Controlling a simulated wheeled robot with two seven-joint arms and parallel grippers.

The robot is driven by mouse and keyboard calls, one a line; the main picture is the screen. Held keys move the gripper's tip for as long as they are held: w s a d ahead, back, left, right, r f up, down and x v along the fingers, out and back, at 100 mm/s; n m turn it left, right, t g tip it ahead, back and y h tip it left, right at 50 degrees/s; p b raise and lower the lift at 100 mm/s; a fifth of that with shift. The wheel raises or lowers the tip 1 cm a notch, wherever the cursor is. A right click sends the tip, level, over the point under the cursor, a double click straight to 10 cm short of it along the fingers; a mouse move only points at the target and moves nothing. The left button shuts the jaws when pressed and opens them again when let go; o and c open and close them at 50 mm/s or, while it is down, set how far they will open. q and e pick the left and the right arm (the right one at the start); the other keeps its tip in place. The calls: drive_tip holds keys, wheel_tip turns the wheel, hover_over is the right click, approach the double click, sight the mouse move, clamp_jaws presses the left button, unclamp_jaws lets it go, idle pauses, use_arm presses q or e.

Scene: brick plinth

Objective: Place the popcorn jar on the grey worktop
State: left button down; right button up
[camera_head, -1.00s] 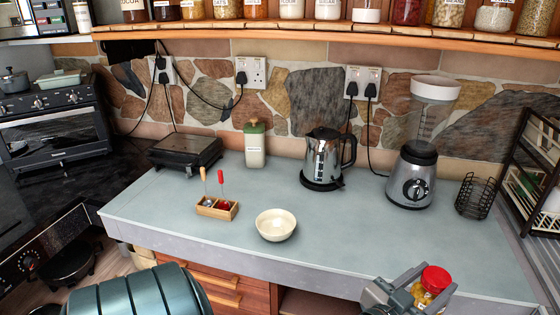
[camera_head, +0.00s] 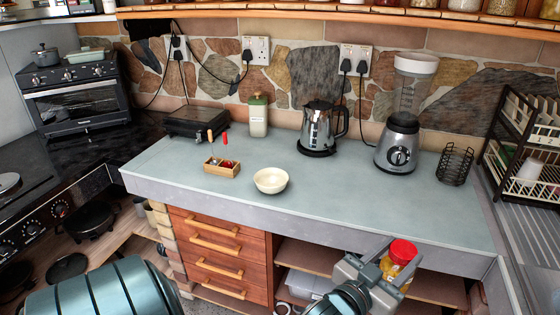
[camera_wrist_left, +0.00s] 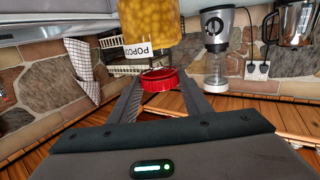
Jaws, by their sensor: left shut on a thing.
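The popcorn jar (camera_head: 398,258) has a red lid and yellow contents. It also shows in the left wrist view (camera_wrist_left: 150,28), which is upside down, with part of its "POPCO" label visible. My left gripper (camera_head: 391,265) is shut on the jar near its lid, in front of the worktop's front edge at the lower right of the head view. The grey worktop (camera_head: 330,200) spans the middle of the head view, with the jar apart from it. My right gripper is not in view.
On the worktop stand a cream bowl (camera_head: 270,181), a wooden caddy (camera_head: 222,168), a green-lidded canister (camera_head: 258,116), a kettle (camera_head: 318,130), a blender (camera_head: 398,145) and a wire basket (camera_head: 454,166). The front right of the worktop is clear. A dish rack (camera_head: 525,150) stands at the right.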

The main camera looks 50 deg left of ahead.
use_arm(q)
drive_tip(key=shift+w+r, duration=0.1)
drive_tip(key=shift+r, duration=0.05)
